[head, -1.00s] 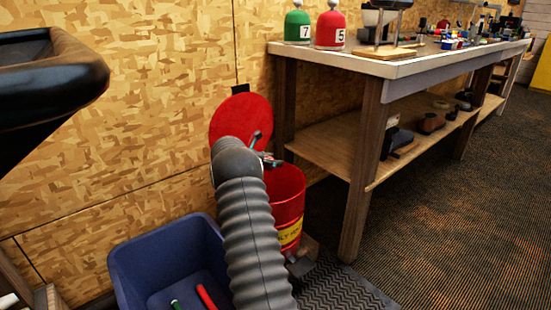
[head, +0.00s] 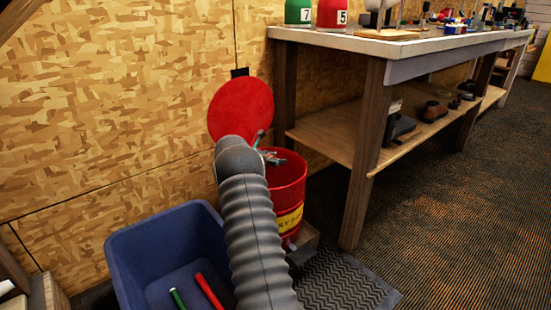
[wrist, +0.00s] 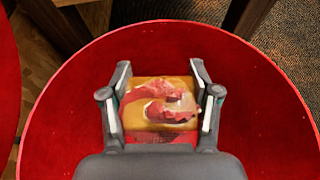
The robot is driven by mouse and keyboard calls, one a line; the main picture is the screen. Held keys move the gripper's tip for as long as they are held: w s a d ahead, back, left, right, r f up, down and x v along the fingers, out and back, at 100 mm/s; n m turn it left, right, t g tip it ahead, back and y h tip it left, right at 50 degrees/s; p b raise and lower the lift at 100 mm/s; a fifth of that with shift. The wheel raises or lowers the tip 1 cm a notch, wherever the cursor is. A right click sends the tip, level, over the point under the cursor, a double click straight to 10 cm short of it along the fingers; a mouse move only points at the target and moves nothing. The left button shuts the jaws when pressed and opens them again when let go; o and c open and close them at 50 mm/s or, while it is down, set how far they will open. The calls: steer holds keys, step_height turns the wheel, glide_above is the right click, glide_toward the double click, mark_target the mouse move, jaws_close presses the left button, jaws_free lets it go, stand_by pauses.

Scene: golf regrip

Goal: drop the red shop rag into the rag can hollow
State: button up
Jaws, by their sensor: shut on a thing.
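The red rag can (head: 290,205), with a yellow label, stands on the floor by the wall, its round red lid (head: 241,110) raised behind it. My gripper (head: 270,157) is at the can's open mouth, partly hidden by my arm. In the wrist view, my gripper (wrist: 160,92) points down over the can's red hollow (wrist: 75,110). Its fingers are closed on the red shop rag (wrist: 165,100), which shows as crumpled red and pink cloth on a tan patch, with a red mesh strip nearest me.
A blue bin (head: 125,255) holding a red and a green grip stands left of the can. A workbench (head: 400,50) with a lower shelf (head: 330,135) stands to the right. A dark ridged mat (head: 345,280) lies in front, with open carpet beyond.

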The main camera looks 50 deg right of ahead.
steer(key=o, duration=1.1)
steer(key=v, duration=1.2)
